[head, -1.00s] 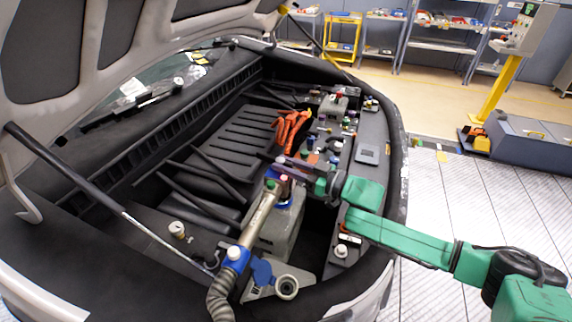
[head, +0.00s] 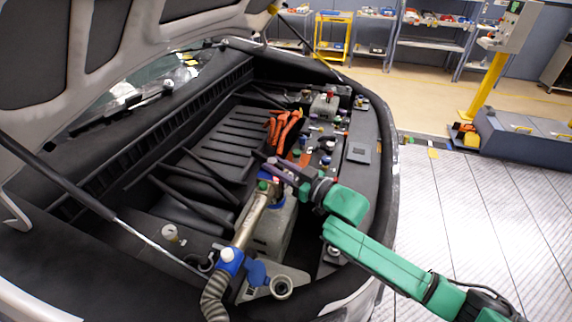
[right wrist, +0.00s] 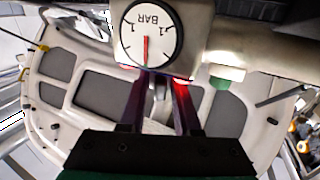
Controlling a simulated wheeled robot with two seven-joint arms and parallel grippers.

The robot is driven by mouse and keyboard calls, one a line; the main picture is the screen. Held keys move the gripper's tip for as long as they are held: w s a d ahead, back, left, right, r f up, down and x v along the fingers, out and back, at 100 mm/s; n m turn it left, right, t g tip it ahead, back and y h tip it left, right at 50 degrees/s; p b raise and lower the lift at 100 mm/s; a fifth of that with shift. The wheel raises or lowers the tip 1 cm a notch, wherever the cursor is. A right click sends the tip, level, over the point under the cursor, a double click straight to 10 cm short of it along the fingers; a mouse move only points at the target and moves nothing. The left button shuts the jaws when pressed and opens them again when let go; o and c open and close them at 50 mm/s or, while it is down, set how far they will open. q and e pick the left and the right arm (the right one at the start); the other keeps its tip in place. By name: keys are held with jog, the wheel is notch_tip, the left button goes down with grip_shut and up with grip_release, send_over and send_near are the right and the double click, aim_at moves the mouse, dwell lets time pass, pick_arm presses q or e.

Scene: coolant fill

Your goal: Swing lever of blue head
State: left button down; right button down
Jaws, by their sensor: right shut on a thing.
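The blue head (head: 278,198) sits on the coolant tank at the end of a metal tube (head: 250,220), in the engine bay in the head view. The tube has a green button at its top and a blue collar and ribbed hose at its lower end. My right gripper (head: 266,163) is at the top of the head, shut on what looks like its lever. In the right wrist view my two dark fingers (right wrist: 161,95) close around a grey piece below a round BAR gauge (right wrist: 148,40). A red glow shows beside the right finger. The lever is mostly hidden. My left gripper is out of view.
A grey tank (head: 272,232) stands under the head. An open filler neck (head: 281,287) and a blue cap (head: 257,272) lie nearer. Orange cables (head: 285,128) are just beyond my gripper. The raised hood (head: 130,40) and its strut bound the left.

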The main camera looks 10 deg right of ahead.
jog(key=m+t+h, duration=0.1)
jog(key=m+h, duration=0.1)
jog(key=h, duration=0.1)
jog(key=shift+s+a+t, duration=0.1)
jog(key=shift+a+t, duration=0.05)
jog(key=shift+t, duration=0.25)
jog(key=shift+a+m+t+h, duration=0.15)
jog(key=shift+m+t+h, duration=0.45)
jog(key=shift+m+h, duration=0.9)
jog(key=shift+h+b, duration=0.3)
jog(key=shift+h, duration=0.1)
jog(key=c, duration=0.6)
grip_release()
jog(key=shift+b+v, duration=1.75)
jog(key=shift+v, duration=5.55)
